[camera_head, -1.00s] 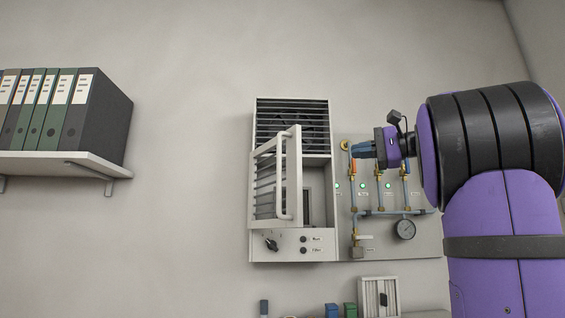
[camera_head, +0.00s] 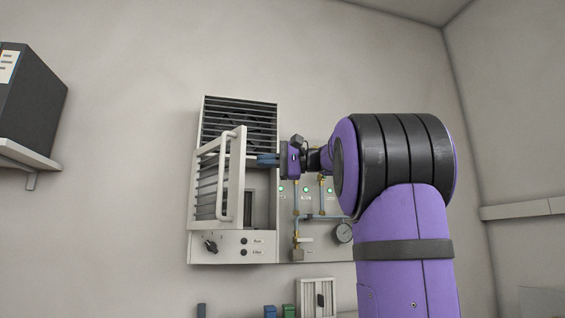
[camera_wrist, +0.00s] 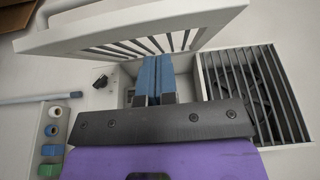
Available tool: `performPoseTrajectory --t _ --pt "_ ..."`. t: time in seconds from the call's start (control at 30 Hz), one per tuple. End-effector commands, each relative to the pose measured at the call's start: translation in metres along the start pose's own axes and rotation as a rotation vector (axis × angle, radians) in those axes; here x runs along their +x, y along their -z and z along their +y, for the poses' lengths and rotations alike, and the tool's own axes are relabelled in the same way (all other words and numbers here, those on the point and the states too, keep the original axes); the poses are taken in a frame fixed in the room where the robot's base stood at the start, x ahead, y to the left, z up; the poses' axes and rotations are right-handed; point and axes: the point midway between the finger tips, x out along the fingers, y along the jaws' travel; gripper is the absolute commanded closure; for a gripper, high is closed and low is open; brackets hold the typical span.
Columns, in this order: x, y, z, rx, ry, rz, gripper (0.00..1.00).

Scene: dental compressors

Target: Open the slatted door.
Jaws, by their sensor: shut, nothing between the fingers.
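The slatted door (camera_head: 208,187) is a light grey frame with slats and a long bar handle (camera_head: 222,178). It stands partly open on the left of the wall cabinet (camera_head: 235,249), and the dark opening shows behind it. In the wrist view the slatted door (camera_wrist: 120,32) slants across the top. My gripper (camera_head: 262,160) is shut and empty, its blue fingers pointing left, just right of the door's free edge. In the wrist view my gripper's fingertips (camera_wrist: 155,62) reach over the opening, close to the inner side of the door. I cannot tell whether they touch it.
A fixed grille with a fan (camera_head: 238,122) is above the opening. Pipes with valves and a gauge (camera_head: 343,233) are on a panel to the right. A shelf with binders (camera_head: 30,150) is at the far left. The wall left of the door is clear.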

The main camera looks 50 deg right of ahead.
Motion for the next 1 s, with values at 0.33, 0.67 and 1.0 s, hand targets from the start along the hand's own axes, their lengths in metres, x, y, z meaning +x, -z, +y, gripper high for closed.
performPoseTrajectory --t 0.33,0.67,1.0 --pt "0.019 -0.022 -0.001 -0.002 0.001 0.001 1.0" --pt "0.02 -0.022 -0.001 -0.002 0.001 0.001 1.0" --pt "0.033 -0.039 -0.002 -0.004 0.001 0.059 1.0"
